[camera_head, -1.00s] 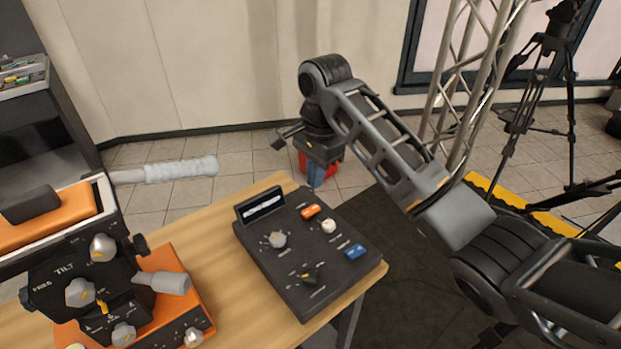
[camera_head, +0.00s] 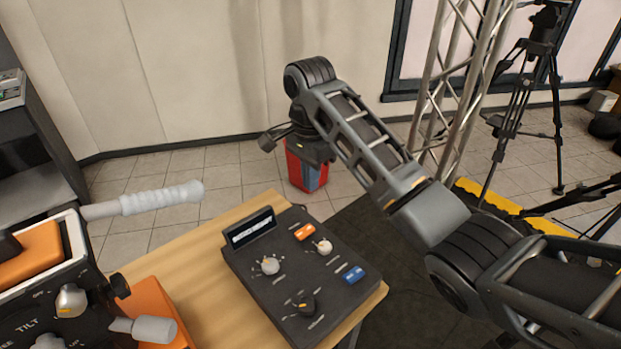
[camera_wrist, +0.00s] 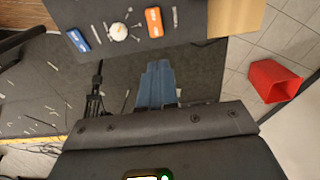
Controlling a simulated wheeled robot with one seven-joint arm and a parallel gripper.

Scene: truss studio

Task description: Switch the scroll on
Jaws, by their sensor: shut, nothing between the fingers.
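A dark control box (camera_head: 283,310) lies on the wooden table, with a small display (camera_head: 250,229) at its far left corner. It carries an orange rocker (camera_head: 304,232), a white knob (camera_head: 323,246), a grey knob (camera_head: 270,265), a black knob (camera_head: 304,303) and a blue rocker (camera_head: 353,275). Their labels are too small to read. My gripper (camera_head: 312,186) points down beyond the box's far edge, its blue fingers shut and empty. In the wrist view the fingers (camera_wrist: 157,66) are apart from the box; the orange rocker (camera_wrist: 154,22), white knob (camera_wrist: 118,32) and blue rocker (camera_wrist: 78,40) show above.
An orange-and-black device with a TILT label (camera_head: 45,320) and a padded handle (camera_head: 160,198) stands left of the box. A red bin (camera_head: 300,170) is on the floor behind my gripper. A metal truss (camera_head: 455,90) and a tripod (camera_head: 525,80) stand at the right.

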